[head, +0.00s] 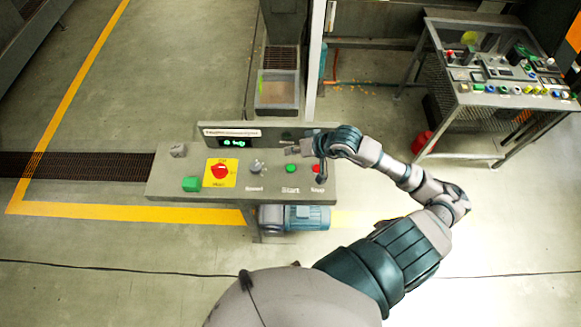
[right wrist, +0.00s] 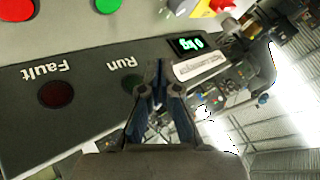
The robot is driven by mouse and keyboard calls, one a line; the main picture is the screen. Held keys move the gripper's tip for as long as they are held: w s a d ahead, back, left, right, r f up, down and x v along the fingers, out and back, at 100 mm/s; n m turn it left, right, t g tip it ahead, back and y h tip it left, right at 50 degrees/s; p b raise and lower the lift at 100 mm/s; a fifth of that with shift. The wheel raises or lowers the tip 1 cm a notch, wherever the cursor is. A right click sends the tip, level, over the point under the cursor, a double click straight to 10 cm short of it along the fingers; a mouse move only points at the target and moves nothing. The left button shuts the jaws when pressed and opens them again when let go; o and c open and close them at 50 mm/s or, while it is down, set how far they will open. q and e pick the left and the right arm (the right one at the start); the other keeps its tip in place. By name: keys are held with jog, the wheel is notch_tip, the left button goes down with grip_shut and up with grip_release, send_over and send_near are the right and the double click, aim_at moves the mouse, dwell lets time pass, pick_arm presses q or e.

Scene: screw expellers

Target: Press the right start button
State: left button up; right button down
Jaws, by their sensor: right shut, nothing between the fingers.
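A grey control console (head: 170,189) stands in the middle of the head view. Its green Start button (head: 291,168) sits between the Speed knob (head: 256,167) and the red Stop button (head: 316,168). My right gripper (head: 292,150) is shut and empty, behind the Start button near the console's upright back panel. In the right wrist view, the shut fingers (right wrist: 160,70) point along that panel beside the dark green Run lamp (right wrist: 132,84), partly covering it. The green button (right wrist: 107,4) is at the top edge, apart from the fingers. My left gripper is not in view.
The red Fault lamp (right wrist: 57,95) is dark. A lit display (head: 235,143) is on the back panel. Another button table (head: 500,98) stands at the right.

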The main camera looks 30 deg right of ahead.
send_over(293, 168)
notch_tip(293, 168, down, 5)
jog(key=shift+a+r+b, duration=0.1)
jog(key=shift+a+b, duration=0.05)
jog(key=shift+b, duration=0.25)
jog(key=f+b, duration=0.2)
jog(key=shift+d+f+b, duration=0.25)
jog(key=shift+d+b, duration=0.05)
jog(key=shift+f+b, duration=0.3)
jog(key=shift+b, duration=0.1)
jog(key=shift+a+r, duration=0.15)
jog(key=shift+a, duration=0.15)
jog(key=shift+d, duration=0.3)
jog(key=shift+a, duration=0.2)
jog(key=shift+d+f+b, duration=0.15)
jog(key=shift+f+b, duration=0.25)
jog(key=shift+b, duration=0.4)
